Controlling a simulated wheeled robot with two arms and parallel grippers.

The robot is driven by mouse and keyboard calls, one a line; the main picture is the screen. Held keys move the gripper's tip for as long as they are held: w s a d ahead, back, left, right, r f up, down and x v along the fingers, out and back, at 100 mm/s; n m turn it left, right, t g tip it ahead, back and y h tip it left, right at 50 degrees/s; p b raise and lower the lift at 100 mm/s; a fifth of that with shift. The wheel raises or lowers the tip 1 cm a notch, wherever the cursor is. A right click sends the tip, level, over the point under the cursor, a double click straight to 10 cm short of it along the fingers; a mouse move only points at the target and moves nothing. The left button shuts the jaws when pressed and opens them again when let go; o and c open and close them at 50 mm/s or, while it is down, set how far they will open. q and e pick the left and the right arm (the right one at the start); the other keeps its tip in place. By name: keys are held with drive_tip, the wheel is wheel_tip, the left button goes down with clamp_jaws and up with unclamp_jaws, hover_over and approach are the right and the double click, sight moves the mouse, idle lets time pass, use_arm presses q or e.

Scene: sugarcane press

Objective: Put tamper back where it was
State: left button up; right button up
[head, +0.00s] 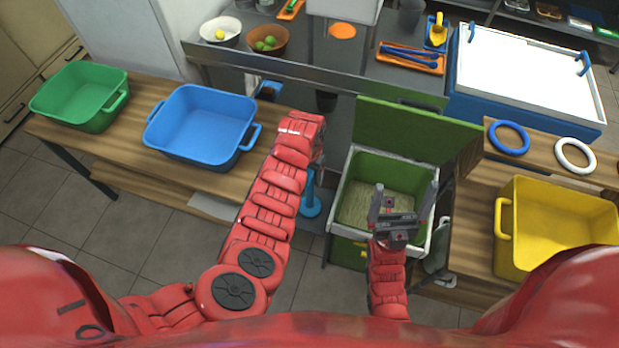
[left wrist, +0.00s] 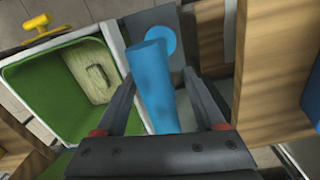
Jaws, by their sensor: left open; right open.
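The blue tamper (head: 312,205) has a round disc base and an upright handle. It stands on a grey surface just left of the green-lined bin (head: 345,160), partly hidden behind my left arm. In the left wrist view its handle (left wrist: 152,100) shows between the two fingers of my left gripper (left wrist: 158,78), which are open and apart, with the disc beyond. I cannot tell whether a finger touches it. My right gripper (head: 403,200) is open and empty above the bin.
A wooden table at left bears a blue tub (head: 203,125) and a green tub (head: 82,95). A yellow tub (head: 555,225) stands on the right table, near a blue ring (head: 509,124) and a white ring (head: 575,140). The raised green lid (head: 420,130) is behind the bin.

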use_arm(q)
wheel_tip(320, 180, up, 8)
drive_tip(key=shift+w+r+b, duration=0.1)
drive_tip(key=shift+r+b, duration=0.1)
drive_tip(key=shift+b, duration=0.75)
drive_tip(key=shift+r, duration=0.35)
